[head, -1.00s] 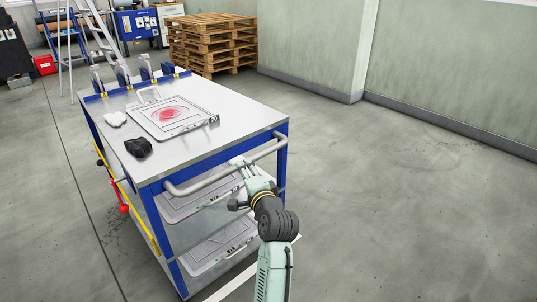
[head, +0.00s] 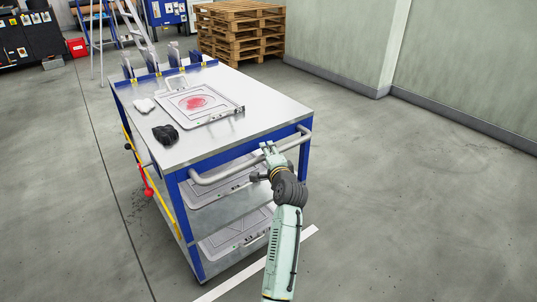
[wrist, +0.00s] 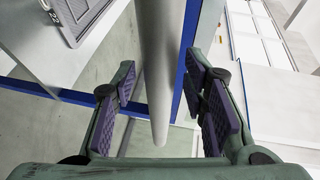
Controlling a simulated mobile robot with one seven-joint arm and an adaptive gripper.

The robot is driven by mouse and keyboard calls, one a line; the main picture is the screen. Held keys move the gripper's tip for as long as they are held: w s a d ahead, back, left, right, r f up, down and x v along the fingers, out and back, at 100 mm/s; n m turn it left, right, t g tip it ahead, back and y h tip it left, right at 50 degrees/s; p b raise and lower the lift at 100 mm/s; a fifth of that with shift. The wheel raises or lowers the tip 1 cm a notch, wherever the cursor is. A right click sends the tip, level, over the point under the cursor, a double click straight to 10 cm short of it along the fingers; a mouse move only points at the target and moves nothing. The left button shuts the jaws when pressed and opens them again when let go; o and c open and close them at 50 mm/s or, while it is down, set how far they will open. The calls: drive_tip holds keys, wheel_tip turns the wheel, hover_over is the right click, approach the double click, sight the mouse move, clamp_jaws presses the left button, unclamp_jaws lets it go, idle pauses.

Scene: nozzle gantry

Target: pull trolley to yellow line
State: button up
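The trolley (head: 268,104) is a blue-framed cart with a metal top and lower shelves, in the middle of the head view. Its grey tubular handle (head: 213,178) runs along the near end. My gripper (head: 270,152) is at the handle's middle. In the wrist view, the handle bar (wrist: 156,60) passes between the two fingers of my gripper (wrist: 162,78), with a visible gap on each side. The fingers are open around the bar. No yellow floor line shows; a pale white strip (head: 302,240) lies on the floor by the trolley's near end.
On the trolley top are a framed plate with a red patch (head: 195,103), a black cloth-like item (head: 165,134) and a white one (head: 144,105). A red-knobbed lever (head: 147,190) is on its left side. Stacked pallets (head: 240,32) stand behind. Floor on the right is clear.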

drive_tip(key=shift+c, duration=0.6)
clamp_jaws()
idle(0.3)
